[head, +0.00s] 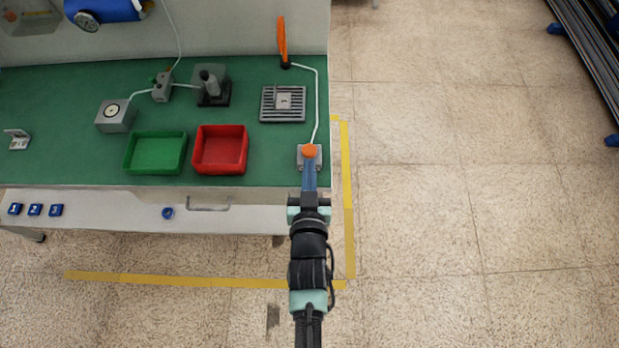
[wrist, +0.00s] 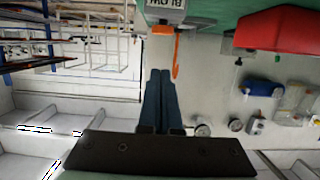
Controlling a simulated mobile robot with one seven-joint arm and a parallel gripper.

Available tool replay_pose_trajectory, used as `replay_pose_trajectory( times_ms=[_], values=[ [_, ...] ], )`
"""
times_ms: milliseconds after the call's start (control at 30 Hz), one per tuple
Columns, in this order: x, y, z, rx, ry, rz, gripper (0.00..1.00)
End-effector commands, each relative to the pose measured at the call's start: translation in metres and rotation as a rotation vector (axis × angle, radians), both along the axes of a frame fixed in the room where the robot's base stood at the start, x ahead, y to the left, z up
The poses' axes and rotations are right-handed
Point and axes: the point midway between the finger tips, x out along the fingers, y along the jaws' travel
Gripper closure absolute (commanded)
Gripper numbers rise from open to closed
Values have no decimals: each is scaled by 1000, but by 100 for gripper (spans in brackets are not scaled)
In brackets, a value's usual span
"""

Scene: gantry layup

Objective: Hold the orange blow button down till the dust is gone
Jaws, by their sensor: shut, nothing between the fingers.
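The orange blow button (head: 309,151) sits on a small grey box (head: 302,162) at the bench's front right corner. In the wrist view the box, labelled BLOW (wrist: 165,14), and the button (wrist: 162,30) show at the top. My gripper (head: 309,167) is shut and empty, its blue fingers close together just in front of the button. In the wrist view the fingertips (wrist: 160,70) appear a little apart from the button; contact is not clear. A small pale part (head: 284,101) lies on the slatted grille (head: 270,116). I cannot make out dust on it.
An orange nozzle (head: 283,40) stands behind the grille, with a white hose running to the button box. A red tray (head: 221,168) and a green tray (head: 155,172) lie left of the box.

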Motion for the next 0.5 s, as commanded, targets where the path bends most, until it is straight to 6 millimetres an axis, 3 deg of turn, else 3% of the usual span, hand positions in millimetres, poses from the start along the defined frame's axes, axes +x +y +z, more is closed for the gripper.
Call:
replay_pose_trajectory(
  times_ms=[200,500],
  values=[
    [-26,-1,6,-1,-2,-1,100],
    [-34,-1,10,-1,-4,-1,100]
  ],
)
